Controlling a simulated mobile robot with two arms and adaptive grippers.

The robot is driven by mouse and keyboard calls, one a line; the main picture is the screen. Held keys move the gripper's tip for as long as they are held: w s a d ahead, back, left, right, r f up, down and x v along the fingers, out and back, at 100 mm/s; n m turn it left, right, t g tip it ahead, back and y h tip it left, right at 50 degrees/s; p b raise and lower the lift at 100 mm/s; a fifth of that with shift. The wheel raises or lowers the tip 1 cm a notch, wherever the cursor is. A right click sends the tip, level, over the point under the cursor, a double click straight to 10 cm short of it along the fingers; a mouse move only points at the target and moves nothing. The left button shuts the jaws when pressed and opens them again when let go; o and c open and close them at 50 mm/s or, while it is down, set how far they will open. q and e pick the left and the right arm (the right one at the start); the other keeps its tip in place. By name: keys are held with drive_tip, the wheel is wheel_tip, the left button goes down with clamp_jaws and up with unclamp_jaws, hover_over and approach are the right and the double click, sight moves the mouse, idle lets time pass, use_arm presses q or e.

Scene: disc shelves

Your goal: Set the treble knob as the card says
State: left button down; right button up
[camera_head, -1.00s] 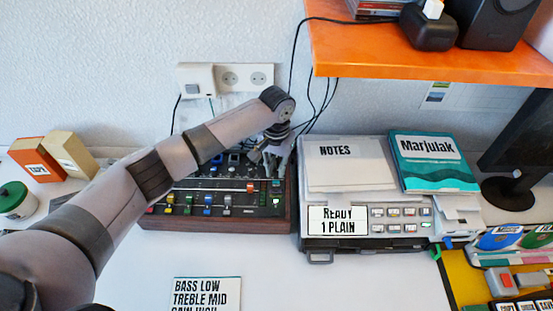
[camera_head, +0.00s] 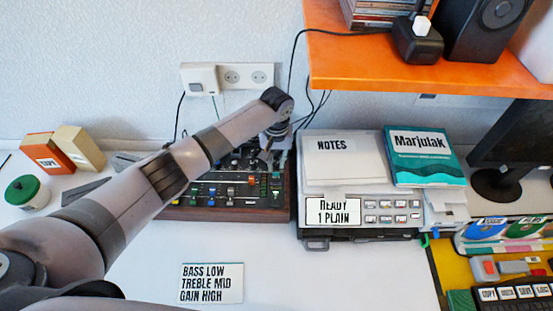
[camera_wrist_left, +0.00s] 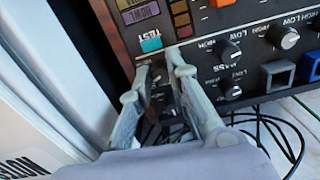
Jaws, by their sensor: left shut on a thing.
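The card (camera_head: 211,284) lies on the table in front of the mixer and reads BASS LOW, TREBLE MID, GAIN HIGH. The mixer (camera_head: 235,214) is a dark panel with a wooden rim, coloured faders and knobs. My left gripper (camera_head: 275,151) reaches down at the mixer's back right corner. In the left wrist view, the left gripper (camera_wrist_left: 161,72) is closed around a dark thing beside the bass knob (camera_wrist_left: 230,89), where the treble knob sits. The fingers hide most of that knob, its label and its pointer. My right gripper is not in view.
A printer (camera_head: 360,232) with notes and a teal book (camera_head: 424,157) stands right of the mixer. An orange shelf (camera_head: 400,74) overhangs behind. Cables (camera_wrist_left: 275,125) lie behind the mixer. The white table around the card is clear.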

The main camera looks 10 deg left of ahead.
use_arm(q)
drive_tip(key=c, duration=1.5)
unclamp_jaws()
wheel_tip(320, 180, up, 12)
drive_tip(key=shift+r, duration=0.1)
wheel_tip(320, 180, up, 4)
drive_tip(key=m+b, duration=0.5)
drive_tip(key=b, duration=0.1)
hover_over(276, 163)
wheel_tip(276, 163, down, 16)
drive_tip(key=shift+f+p, duration=0.1)
drive_tip(key=shift+p, duration=0.3)
